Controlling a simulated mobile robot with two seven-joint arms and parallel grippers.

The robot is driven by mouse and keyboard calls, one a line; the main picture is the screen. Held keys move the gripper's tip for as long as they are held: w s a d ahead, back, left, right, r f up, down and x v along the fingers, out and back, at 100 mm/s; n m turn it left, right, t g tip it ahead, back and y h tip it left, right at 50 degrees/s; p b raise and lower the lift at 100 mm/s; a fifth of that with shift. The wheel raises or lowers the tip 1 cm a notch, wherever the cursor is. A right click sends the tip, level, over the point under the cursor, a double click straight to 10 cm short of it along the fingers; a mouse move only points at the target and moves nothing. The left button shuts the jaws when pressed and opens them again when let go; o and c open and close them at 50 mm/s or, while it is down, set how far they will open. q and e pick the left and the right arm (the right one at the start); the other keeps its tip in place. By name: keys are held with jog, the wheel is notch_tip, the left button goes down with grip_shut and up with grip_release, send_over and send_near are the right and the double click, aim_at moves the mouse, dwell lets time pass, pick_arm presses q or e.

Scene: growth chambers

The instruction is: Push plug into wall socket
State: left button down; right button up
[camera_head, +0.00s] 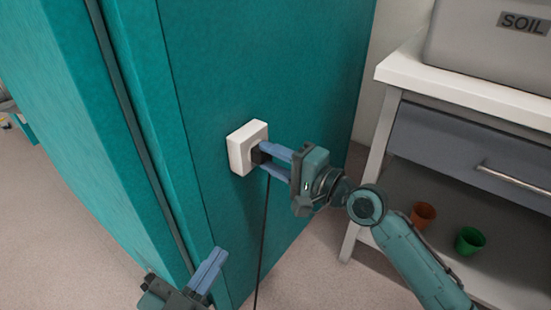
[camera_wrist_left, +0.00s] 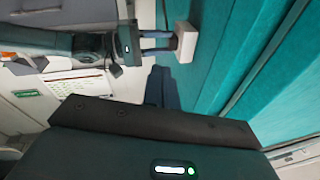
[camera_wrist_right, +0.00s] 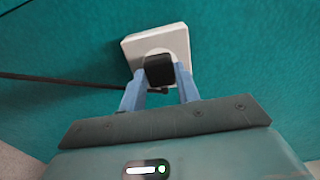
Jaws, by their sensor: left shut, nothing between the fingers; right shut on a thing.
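The white wall socket (camera_head: 242,146) is mounted on the teal panel. The black plug (camera_head: 260,155) is at the socket's face, between the fingers of my right gripper (camera_head: 268,160). In the right wrist view the plug (camera_wrist_right: 159,70) covers the middle of the socket (camera_wrist_right: 138,48); whether it is fully seated I cannot tell. A black cord (camera_head: 265,230) hangs down from the plug. My right gripper is shut on the plug. My left gripper (camera_head: 220,254) is shut and empty, low and to the left of the socket. The socket also shows in the left wrist view (camera_wrist_left: 186,42).
A white-topped bench (camera_head: 460,90) with a grey drawer (camera_head: 450,145) stands on the right. A grey bin marked SOIL (camera_head: 480,45) is on top. An orange pot (camera_head: 423,215) and a green pot (camera_head: 469,240) sit on its lower shelf, near my right arm.

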jog(key=o, duration=1.1)
jog(key=shift+c, duration=0.2)
pick_arm(q)
jog(key=shift+f, duration=0.65)
pick_arm(e)
jog(key=v, duration=1.3)
pick_arm(q)
jog(key=shift+a+f, duration=0.1)
jog(key=shift+a, duration=0.05)
pick_arm(e)
jog(key=shift+s, duration=0.1)
